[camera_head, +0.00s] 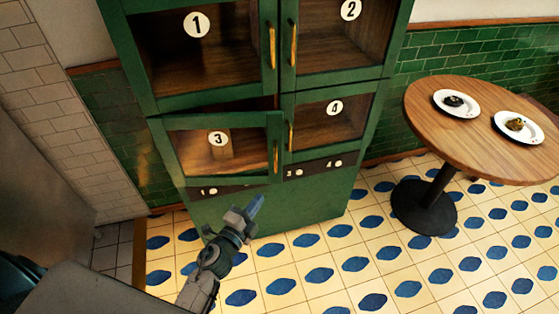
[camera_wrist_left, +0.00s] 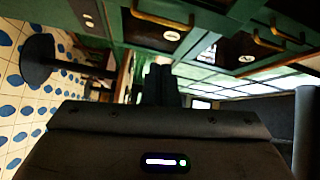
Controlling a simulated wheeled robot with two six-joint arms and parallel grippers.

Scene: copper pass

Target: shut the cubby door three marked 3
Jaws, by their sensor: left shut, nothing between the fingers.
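Cubby door three (camera_head: 219,180), a green frame with a glass pane, a white disc marked 3 and a brass handle (camera_head: 276,157), is at the lower left of the green cabinet in the head view. It stands ajar, its handle side swung out, with a dark gap above its top edge. My left gripper (camera_head: 256,205) is shut and empty, below and in front of the door, apart from it as far as I can tell. Its dark fingers (camera_wrist_left: 162,84) point toward the cabinet in the left wrist view. My right gripper is not in view.
Doors 1 (camera_head: 197,24), 2 (camera_head: 351,10) and 4 (camera_head: 335,108) look shut. A round wooden table (camera_head: 450,137) with two plates of food stands at the right. The patterned tile floor before the cabinet is clear. A tiled wall (camera_head: 40,120) is at the left.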

